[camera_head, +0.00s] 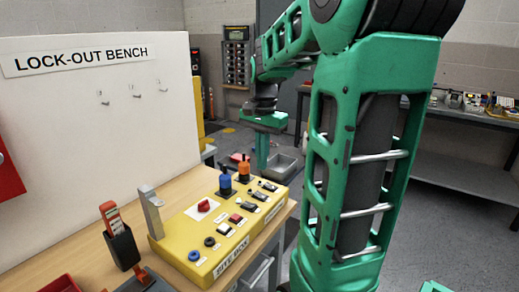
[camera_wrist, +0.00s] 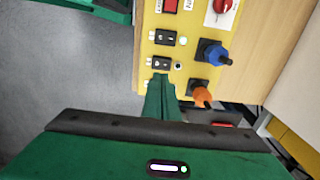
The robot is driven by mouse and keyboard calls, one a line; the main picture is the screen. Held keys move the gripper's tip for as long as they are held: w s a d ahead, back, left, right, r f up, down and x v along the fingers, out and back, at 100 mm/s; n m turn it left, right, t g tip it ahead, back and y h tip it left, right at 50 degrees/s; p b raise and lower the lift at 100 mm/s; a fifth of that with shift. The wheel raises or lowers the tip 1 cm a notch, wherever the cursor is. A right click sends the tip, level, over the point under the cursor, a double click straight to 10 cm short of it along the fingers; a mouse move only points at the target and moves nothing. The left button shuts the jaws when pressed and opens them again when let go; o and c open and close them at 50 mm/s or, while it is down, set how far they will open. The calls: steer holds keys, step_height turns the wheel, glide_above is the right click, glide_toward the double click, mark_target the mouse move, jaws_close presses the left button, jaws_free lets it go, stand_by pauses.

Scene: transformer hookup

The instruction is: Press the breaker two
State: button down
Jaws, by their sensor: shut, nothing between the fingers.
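The yellow site box (camera_head: 185,238) lies on the bench with a row of switches along its front side. Black rocker switches (camera_head: 249,206) stand at its right part, beyond a red switch (camera_head: 236,218). The wrist view shows two black rockers, one beside a lit green lamp (camera_wrist: 163,38) and one beside a dark lamp (camera_wrist: 161,64). Their labels are too small to read, so I cannot tell which is breaker two. My gripper (camera_wrist: 160,82) is shut and empty, its tip close to the dark-lamp rocker; contact cannot be told. In the head view my gripper (camera_head: 262,152) is beyond the box's far end.
A red knob (camera_head: 204,205) and a metal bracket (camera_head: 151,211) are farther left. The lock-out board (camera_head: 100,130) rises behind. Open floor lies right of the bench.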

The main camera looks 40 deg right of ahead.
steer(key=shift+s+r, duration=0.15)
steer(key=shift+r, duration=1.9)
